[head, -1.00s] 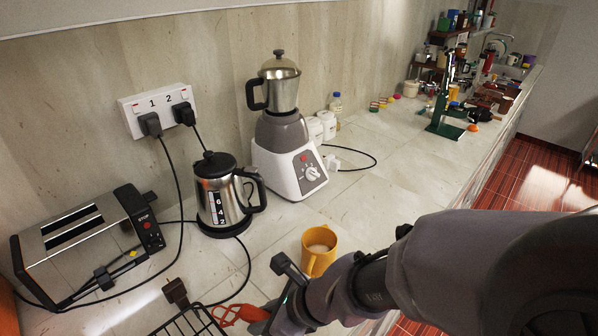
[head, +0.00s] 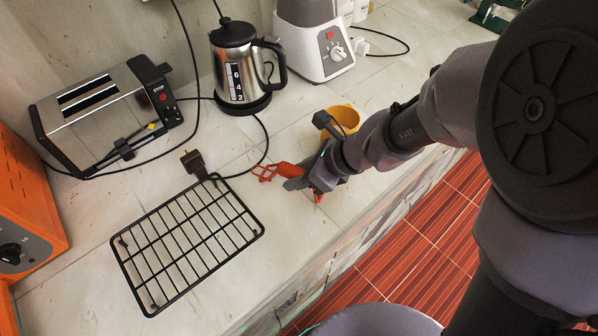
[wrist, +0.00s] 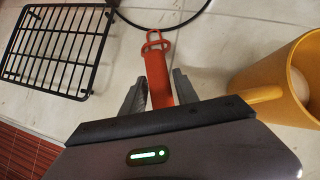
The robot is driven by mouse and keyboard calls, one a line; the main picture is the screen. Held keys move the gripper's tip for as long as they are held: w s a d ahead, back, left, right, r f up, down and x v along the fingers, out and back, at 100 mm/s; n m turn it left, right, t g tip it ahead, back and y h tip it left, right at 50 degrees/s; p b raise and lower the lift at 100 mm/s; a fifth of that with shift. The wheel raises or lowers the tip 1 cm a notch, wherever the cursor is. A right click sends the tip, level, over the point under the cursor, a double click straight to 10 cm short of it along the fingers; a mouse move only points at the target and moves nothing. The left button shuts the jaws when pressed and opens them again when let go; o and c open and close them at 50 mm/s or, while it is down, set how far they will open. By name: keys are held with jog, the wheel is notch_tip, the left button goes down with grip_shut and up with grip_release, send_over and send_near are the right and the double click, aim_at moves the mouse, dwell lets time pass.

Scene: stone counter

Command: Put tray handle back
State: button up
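The tray handle is a red-orange piece with a wire-like loop end. In the head view the handle (head: 283,170) sticks out to the left of my gripper (head: 298,181), low over the counter. In the wrist view the handle (wrist: 158,75) runs between the two grey fingers of my gripper (wrist: 158,78). The fingers look spread, with a narrow gap on each side of the handle, so the gripper appears open around it. The palm hides the handle's near end. The black wire tray (head: 187,244) lies to the left; it also shows in the wrist view (wrist: 60,45).
A yellow mug (head: 343,118) stands just behind my gripper; in the wrist view the mug (wrist: 285,85) is close on the right. A black plug (head: 194,163) and cable lie near the rack. A toaster (head: 105,110), kettle (head: 237,70), blender (head: 312,40) and orange oven (head: 25,205) surround the counter.

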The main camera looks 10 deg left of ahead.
jog(key=shift+o, duration=0.5)
jog(key=shift+r, duration=0.15)
jog(key=s+d+r+n+t+h+p, duration=0.1)
jog(key=s+d+r+n+h+p, duration=0.1)
jog(key=s+d+r+n, duration=0.5)
jog(key=s+d+r+n+t+h+p, duration=0.2)
jog(key=s+d+r+n+p, duration=0.3)
jog(key=d+r+n, duration=0.4)
notch_tip(320, 180, up, 6)
jog(key=shift+s+d+f+n+h, duration=0.25)
jog(key=shift+s+n+h, duration=0.4)
jog(key=shift+s, duration=0.25)
jog(key=shift+a, duration=0.1)
